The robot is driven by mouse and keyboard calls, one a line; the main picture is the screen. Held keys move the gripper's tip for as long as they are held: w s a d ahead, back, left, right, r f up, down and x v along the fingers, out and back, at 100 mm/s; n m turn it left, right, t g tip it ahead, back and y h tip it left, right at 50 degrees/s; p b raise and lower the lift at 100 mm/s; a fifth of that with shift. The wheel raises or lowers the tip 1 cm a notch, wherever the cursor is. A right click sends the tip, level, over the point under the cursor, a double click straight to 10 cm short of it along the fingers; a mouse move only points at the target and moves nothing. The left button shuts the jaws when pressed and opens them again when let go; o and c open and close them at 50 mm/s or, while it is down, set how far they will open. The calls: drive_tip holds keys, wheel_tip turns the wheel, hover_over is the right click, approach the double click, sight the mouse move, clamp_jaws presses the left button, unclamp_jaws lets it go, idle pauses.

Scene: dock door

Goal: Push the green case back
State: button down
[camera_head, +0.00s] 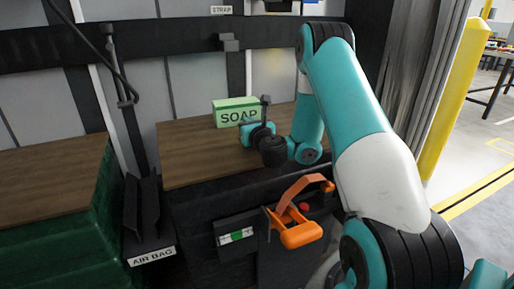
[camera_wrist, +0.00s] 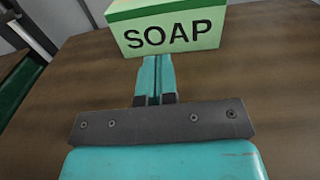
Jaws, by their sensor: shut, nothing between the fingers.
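The green case (camera_head: 236,111), marked SOAP, sits upright on the brown wooden top (camera_head: 185,163). In the wrist view the case (camera_wrist: 168,32) is straight ahead, its labelled face toward me. My gripper (camera_wrist: 155,62) is shut and empty, with its fingertips at the lower edge of that face. I cannot tell whether they touch it. In the head view my gripper (camera_head: 247,128) is low over the wooden top, in front of the case, and partly hidden by my wrist.
A dark wall with a STRAP label (camera_head: 221,10) stands behind the top. An orange handle (camera_head: 298,225) is on the front below. A black AIR BAG holder (camera_head: 147,215) and a green bin (camera_head: 95,215) are at left. The wooden top left of the case is clear.

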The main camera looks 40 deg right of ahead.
drive_tip(key=b+v, duration=0.1)
drive_tip(key=b, duration=0.1)
drive_tip(key=b+v, duration=0.3)
drive_tip(key=v, duration=0.1)
drive_tip(key=shift+f+b, duration=0.25)
drive_tip(key=shift+b, duration=0.15)
drive_tip(key=shift+s+a+r+b, duration=0.2)
drive_tip(key=shift+s+r+b, duration=0.1)
drive_tip(key=shift+s, duration=0.3)
